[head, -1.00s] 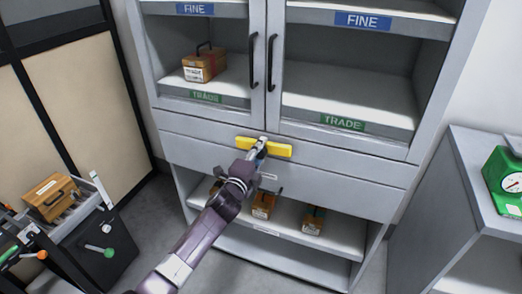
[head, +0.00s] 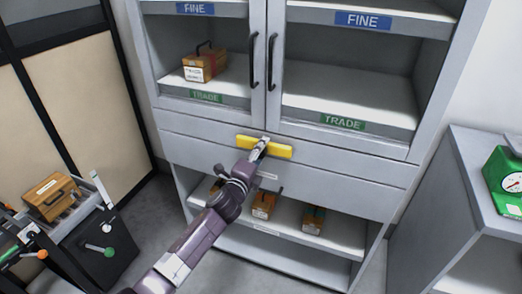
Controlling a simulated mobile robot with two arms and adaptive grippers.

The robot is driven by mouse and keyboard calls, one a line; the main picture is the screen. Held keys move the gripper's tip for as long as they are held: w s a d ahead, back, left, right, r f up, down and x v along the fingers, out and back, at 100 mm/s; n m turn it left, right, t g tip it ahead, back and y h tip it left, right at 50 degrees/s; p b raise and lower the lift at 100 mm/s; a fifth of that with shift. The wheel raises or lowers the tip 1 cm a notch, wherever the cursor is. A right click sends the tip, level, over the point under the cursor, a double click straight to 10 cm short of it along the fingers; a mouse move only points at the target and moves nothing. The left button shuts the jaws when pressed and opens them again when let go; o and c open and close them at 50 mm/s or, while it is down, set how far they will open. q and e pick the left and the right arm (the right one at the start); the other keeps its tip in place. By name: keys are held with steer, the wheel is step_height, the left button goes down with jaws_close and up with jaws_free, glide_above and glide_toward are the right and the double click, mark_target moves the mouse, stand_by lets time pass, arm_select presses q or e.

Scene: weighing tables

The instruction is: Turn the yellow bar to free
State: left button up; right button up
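The yellow bar (head: 279,151) lies nearly level across the front of the grey cabinet, just below where the two glass doors meet. My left gripper (head: 262,146) is at the middle of the bar, covering part of it. Its fingers are too small here to tell whether they are open or shut, or whether they touch the bar. My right gripper is not in view.
The cabinet doors have black handles (head: 271,61). Wooden boxes stand on the shelves, one behind the left door (head: 204,64). A dark cart with a wooden box (head: 52,196) is at left. A green scale (head: 506,178) sits on a grey table at right.

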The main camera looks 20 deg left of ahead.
arm_select(q)
steer(key=shift+o, duration=0.7)
steer(key=shift+d, duration=0.1)
steer(key=s, duration=1.2)
steer(key=shift+a+r, duration=0.2)
